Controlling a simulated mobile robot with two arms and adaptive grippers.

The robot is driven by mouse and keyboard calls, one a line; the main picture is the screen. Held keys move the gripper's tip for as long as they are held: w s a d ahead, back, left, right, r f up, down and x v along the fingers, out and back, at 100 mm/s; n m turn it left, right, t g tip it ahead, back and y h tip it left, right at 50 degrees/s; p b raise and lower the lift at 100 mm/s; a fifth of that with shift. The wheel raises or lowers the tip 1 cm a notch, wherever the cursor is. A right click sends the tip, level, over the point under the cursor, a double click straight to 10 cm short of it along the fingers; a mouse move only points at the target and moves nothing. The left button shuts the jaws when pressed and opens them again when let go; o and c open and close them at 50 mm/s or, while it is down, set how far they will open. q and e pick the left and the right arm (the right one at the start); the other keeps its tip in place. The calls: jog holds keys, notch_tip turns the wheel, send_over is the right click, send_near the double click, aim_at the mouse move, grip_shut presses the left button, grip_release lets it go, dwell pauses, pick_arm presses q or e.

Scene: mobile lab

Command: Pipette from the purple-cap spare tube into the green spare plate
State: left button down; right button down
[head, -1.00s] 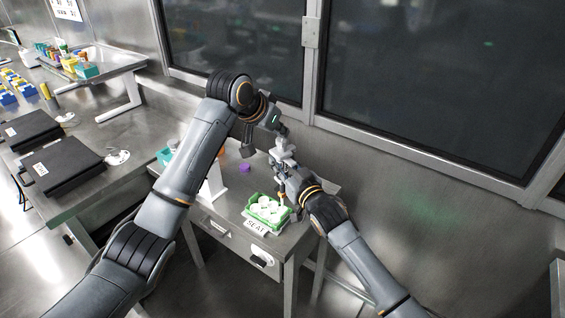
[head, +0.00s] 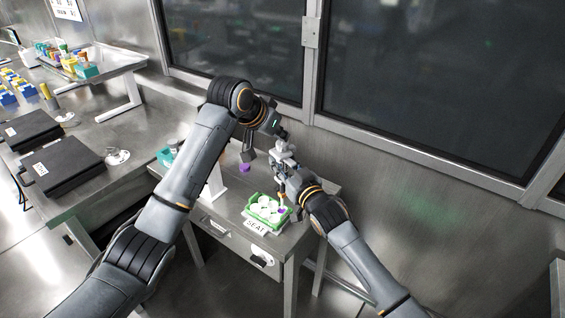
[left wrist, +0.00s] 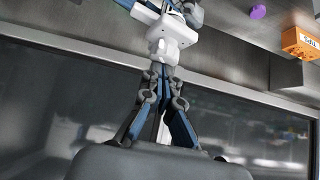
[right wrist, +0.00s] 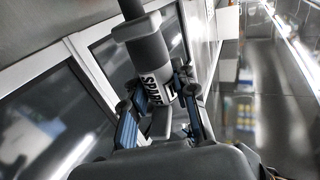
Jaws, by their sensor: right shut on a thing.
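The green plate (head: 252,200) with several round white wells sits on the small table behind a SEAT label. A purple spot (head: 282,211) shows at its right end. My right gripper (head: 283,184) is shut on an upright pipette just above that end; in the right wrist view a grey barrel labelled SPARE (right wrist: 153,68) is between its fingers. My left gripper (head: 281,139) is shut at the pipette's top; in the left wrist view its closed fingertips (left wrist: 160,72) meet the white body (left wrist: 172,32). A purple cap (head: 245,168) is behind the plate; I cannot make out a tube under it.
A white post (head: 216,185) stands left of the plate, partly behind my left arm. An orange labelled block (left wrist: 300,43) shows in the left wrist view. The bench at left holds black cases (head: 62,165) and tube racks. A wall with windows rises behind the table.

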jog(key=shift+r, duration=0.15)
pick_arm(q)
jog(key=shift+r, duration=3)
jog(key=s+a, duration=0.4)
jog(key=s, duration=0.8)
jog(key=shift+a, duration=0.25)
jog(key=shift+s, duration=0.1)
